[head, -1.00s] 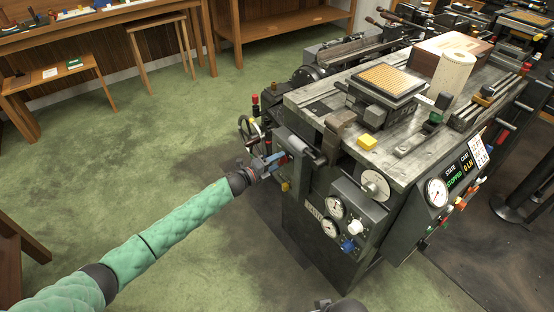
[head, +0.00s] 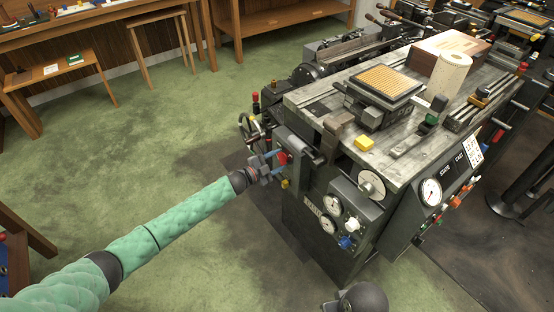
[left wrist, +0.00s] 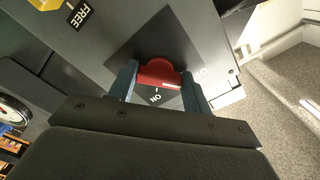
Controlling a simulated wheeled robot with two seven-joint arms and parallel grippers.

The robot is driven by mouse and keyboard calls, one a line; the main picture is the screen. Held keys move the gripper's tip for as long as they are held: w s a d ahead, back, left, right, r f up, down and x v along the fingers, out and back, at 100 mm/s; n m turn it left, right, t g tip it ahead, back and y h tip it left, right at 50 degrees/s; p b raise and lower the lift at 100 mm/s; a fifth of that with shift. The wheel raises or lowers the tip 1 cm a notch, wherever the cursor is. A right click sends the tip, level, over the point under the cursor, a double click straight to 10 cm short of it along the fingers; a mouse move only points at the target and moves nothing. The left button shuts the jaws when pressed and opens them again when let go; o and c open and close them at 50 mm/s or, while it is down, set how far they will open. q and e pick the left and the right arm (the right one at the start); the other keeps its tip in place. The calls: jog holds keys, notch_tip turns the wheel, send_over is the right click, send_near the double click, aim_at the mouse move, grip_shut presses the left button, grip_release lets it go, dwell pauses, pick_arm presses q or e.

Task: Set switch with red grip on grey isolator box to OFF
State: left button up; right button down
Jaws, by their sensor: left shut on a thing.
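The grey isolator box (head: 294,143) is on the near left corner of the casting machine. Its red grip (head: 282,158) also shows in the left wrist view (left wrist: 158,74), on a dark square plate. My left gripper (head: 274,163) is shut on the red grip, one blue-grey finger on each side, as the left wrist view (left wrist: 165,88) shows. A white line on the grip runs roughly sideways in that view. The ON label (left wrist: 155,98) is below the grip; a label at the right is partly hidden by a finger. My right gripper is out of view.
A yellow knob (left wrist: 45,4) sits beside a FREE label (left wrist: 80,17) on the box. A handwheel (head: 250,130) is behind the box. Gauges (head: 331,204) and a dark readout panel (head: 452,172) are on the machine's front. Green floor is clear at left.

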pick_arm(q)
jog(key=shift+n, duration=0.6)
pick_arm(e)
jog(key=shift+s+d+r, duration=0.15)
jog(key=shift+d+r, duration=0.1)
pick_arm(q)
jog(key=shift+f, duration=0.1)
jog(key=o, duration=1)
jog(key=shift+a, duration=0.1)
jog(key=b+v, duration=0.1)
jog(key=v, duration=0.6)
jog(key=shift+s+a, duration=0.25)
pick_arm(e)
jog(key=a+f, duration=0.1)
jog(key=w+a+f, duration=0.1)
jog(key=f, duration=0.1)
